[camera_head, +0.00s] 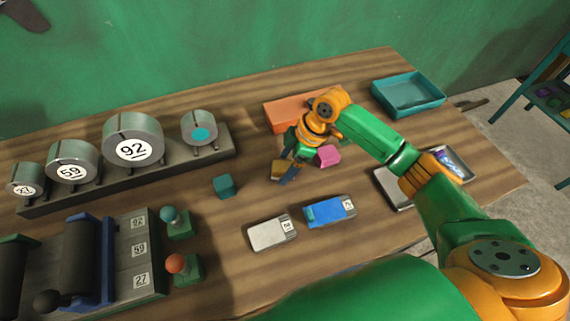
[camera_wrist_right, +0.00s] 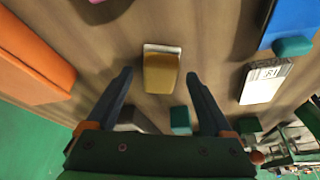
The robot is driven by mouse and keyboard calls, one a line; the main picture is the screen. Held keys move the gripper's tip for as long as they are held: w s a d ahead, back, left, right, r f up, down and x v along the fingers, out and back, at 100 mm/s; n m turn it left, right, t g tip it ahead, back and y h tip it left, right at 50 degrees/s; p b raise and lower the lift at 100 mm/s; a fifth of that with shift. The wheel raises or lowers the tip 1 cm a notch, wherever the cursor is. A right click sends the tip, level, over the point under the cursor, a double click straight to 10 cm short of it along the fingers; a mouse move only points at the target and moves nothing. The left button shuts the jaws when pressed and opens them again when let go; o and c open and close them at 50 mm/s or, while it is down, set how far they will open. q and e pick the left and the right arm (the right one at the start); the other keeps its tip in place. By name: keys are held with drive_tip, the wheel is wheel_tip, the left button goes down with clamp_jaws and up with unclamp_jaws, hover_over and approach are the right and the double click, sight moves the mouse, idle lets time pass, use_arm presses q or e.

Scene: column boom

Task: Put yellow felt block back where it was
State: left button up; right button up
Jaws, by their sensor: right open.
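The yellow felt block (camera_head: 277,170) lies on the wooden table in the head view, partly hidden by my right gripper (camera_head: 288,168). In the right wrist view the yellow block (camera_wrist_right: 161,74) shows a pale strip along its far edge. My right gripper (camera_wrist_right: 159,76) is open, with one finger on each side of the block in the picture. A gap shows between each finger and the block; how high the fingertips are above the table is hard to tell. My left gripper is not in view.
A pink block (camera_head: 328,155), an orange box (camera_head: 283,114) and a teal block (camera_head: 224,186) are close by. Nearer the front lie a grey labelled block (camera_head: 272,233) and a blue one (camera_head: 330,211). A teal tray (camera_head: 438,101) and metal tray (camera_head: 392,195) stand right.

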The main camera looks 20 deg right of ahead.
drive_tip(key=v, duration=1.1)
